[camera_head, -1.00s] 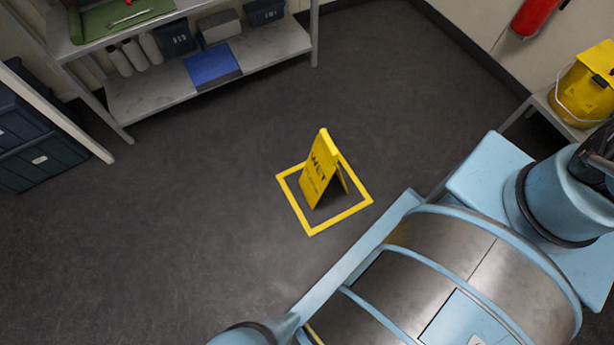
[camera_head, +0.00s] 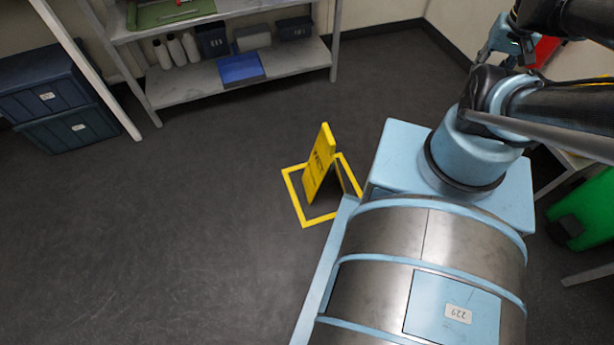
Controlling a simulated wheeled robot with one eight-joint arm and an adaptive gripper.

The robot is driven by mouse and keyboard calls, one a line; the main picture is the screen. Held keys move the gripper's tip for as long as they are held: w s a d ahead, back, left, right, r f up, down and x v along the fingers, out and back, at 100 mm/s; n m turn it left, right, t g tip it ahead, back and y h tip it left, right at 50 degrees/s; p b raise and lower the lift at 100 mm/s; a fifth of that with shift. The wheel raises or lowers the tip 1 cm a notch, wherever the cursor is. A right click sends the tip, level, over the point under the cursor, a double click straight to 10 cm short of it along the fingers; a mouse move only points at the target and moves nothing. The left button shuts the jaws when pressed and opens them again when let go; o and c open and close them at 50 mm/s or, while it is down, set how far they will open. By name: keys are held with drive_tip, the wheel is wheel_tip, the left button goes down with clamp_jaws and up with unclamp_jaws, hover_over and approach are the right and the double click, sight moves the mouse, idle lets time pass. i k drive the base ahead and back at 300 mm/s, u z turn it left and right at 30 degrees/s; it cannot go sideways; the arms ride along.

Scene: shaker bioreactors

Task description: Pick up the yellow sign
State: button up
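The yellow sign (camera_head: 320,166) is a folded A-shaped wet-floor sign with dark lettering. It stands upright on the dark floor, inside a yellow square outline (camera_head: 292,196). What looks like my gripper (camera_head: 497,48) is at the top right, on my raised arm, well apart from the sign. It is small and partly overlapped by arm parts, so I cannot tell whether it is open. My light blue and steel body covers the right corner of the yellow outline and lies close to the sign.
A shelf (camera_head: 180,88) with bottles, grey bins and a blue box (camera_head: 240,69) stands at the back. Stacked dark blue crates (camera_head: 58,110) are at the left. A green container (camera_head: 588,212) is at the right. The floor left of the sign is clear.

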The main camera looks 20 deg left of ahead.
sight(322, 155)
drive_tip(key=u, duration=1.25)
drive_tip(key=k, duration=1.45)
drive_tip(key=u, duration=0.1)
